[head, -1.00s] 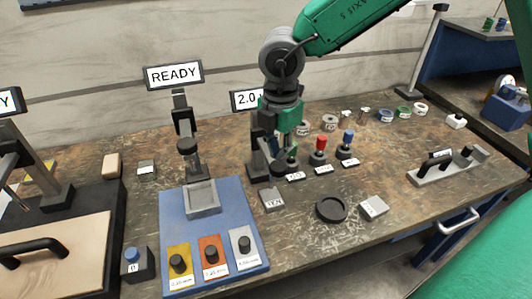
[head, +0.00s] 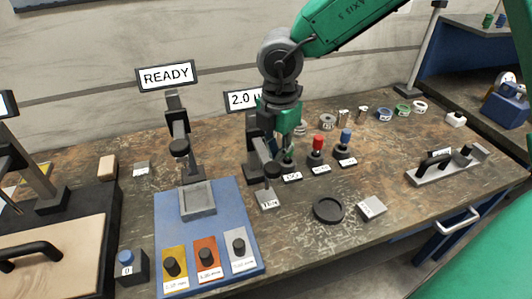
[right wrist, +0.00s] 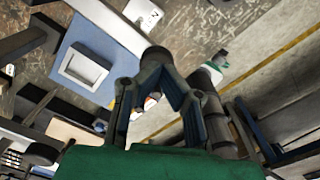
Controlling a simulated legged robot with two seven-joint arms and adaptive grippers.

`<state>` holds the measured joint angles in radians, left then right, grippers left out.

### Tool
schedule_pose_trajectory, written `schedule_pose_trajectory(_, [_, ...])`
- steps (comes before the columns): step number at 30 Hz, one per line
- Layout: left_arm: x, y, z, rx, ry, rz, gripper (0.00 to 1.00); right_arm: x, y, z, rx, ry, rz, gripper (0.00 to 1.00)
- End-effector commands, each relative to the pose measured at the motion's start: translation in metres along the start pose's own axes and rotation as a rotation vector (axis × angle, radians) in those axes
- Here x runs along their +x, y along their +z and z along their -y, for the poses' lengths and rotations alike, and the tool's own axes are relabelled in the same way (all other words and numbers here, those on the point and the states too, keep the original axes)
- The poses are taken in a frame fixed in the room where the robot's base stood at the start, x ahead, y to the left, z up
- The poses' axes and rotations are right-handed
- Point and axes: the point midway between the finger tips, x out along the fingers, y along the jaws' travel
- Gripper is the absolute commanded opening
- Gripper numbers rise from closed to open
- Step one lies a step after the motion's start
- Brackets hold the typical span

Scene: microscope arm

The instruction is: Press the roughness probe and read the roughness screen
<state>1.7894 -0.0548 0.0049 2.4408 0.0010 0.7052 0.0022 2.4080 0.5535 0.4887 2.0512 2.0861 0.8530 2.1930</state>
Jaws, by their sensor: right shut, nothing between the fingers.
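The roughness screen (head: 243,100) reads "2.0" with the unit partly hidden behind my right arm. Below it stands the dark roughness probe stand (head: 252,150), partly covered by my gripper. The probe's round dark head (head: 272,170) is over a small grey labelled block (head: 267,199); I cannot tell if its tip touches. My right gripper (head: 279,146) is shut and empty, pointing down by the stand, close above the probe; contact cannot be told. In the right wrist view its fingertips (right wrist: 155,57) meet. My left gripper is not in view.
Another stand with a READY screen (head: 167,75) is left, on a blue base (head: 228,210) with coloured knob plates.

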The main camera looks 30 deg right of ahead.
Motion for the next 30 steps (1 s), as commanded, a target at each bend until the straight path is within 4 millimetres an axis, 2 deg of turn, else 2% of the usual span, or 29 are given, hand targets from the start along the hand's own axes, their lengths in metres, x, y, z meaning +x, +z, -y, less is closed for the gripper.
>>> schedule_pose_trajectory(10, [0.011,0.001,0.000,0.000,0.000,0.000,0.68,0.016,-0.011,-0.003,-0.003,-0.003,0.012,0.00])
schedule_pose_trajectory(22, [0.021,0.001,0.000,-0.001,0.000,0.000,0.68,0.040,-0.001,0.000,0.000,-0.001,0.000,0.00])
schedule_pose_trajectory(30, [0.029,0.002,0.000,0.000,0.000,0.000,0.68,0.052,-0.004,-0.001,-0.002,-0.003,0.006,0.00])
